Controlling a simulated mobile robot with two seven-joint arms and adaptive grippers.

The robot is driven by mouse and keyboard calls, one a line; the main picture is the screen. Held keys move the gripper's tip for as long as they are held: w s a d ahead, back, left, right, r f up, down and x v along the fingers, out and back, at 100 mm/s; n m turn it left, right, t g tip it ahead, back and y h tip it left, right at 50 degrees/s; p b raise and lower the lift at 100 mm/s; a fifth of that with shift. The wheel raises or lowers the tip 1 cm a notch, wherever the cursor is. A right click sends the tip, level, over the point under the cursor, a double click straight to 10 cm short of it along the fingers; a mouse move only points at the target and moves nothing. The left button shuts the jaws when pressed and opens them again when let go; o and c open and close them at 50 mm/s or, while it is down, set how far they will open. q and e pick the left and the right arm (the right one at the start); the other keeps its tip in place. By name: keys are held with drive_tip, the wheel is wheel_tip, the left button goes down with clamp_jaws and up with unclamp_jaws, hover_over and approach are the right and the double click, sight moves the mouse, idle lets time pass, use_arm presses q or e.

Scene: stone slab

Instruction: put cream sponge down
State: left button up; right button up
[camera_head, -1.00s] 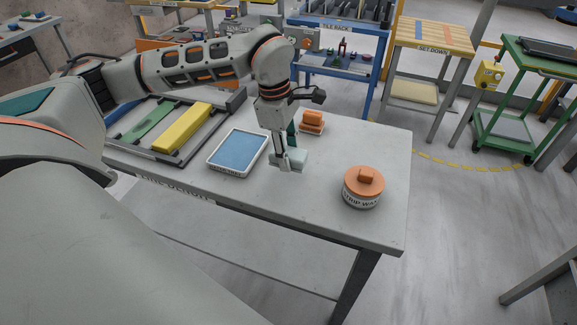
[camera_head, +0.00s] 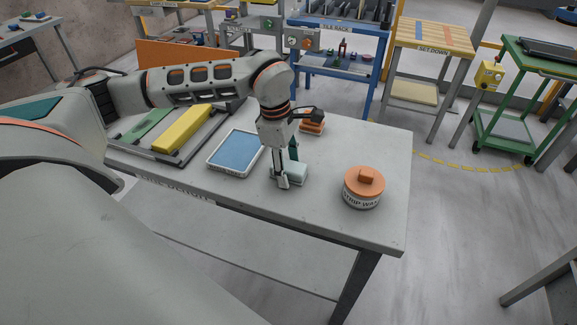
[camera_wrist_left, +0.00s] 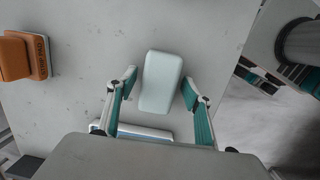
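The sponge (camera_head: 297,172), a pale, rounded block, looks more mint-white than cream. It lies on the grey stone-slab table near its middle, right of the blue tray. In the left wrist view the sponge (camera_wrist_left: 161,82) sits between the two fingers. My left gripper (camera_head: 284,183) points down at the sponge, low over the table. Its fingers (camera_wrist_left: 160,86) stand apart on both sides; a narrow gap shows on the left and the right finger is very close to the sponge. Contact there cannot be told. My right gripper is not in view.
The blue tray (camera_head: 211,163) with a white rim is left of the sponge. An orange stack (camera_head: 313,128) stands behind it, and an orange-lidded wax tub (camera_head: 363,190) to the right. A yellow block (camera_head: 183,129) lies at far left. The table's front is clear.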

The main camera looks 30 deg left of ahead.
use_arm(q)
wheel_tip(320, 180, up, 12)
drive_tip(key=a, duration=0.1)
drive_tip(key=shift+s+a+p, duration=0.3)
drive_tip(key=shift+s+p, duration=0.05)
drive_tip(key=shift+s, duration=0.1)
idle(0.7)
